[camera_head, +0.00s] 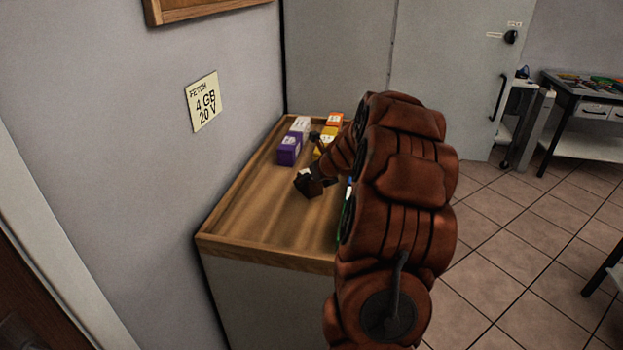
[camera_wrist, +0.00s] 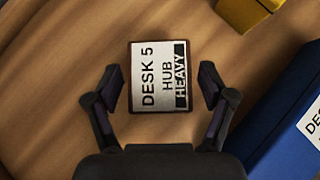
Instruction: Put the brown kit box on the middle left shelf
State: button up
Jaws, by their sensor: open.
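The brown kit box (camera_wrist: 160,76) lies on the wooden top with its white label up, reading "DESK 5 HUB HEAVY". In the head view, a small brown box with a white top (camera_head: 308,185) shows just left of my arm. My gripper (camera_wrist: 161,84) is open, its fingers on either side of the box in the wrist view, with wood visible between each finger and the box. I cannot tell its height above the box. The middle left shelf is not identifiable in either view.
A blue box (camera_wrist: 286,125) is close right of my gripper, with a yellow box (camera_wrist: 248,12) beyond. Purple (camera_head: 289,149), white (camera_head: 301,125) and orange (camera_head: 335,119) boxes stand farther back on the cabinet top (camera_head: 250,215). A wall note (camera_head: 202,101) reads "FETCH 4 GB 20 V".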

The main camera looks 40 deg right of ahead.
jog(key=shift+s+r, duration=0.1)
jog(key=shift+r, duration=0.2)
jog(key=v, duration=1.1)
jog(key=shift+s+r, duration=0.2)
jog(key=shift+s, duration=0.05)
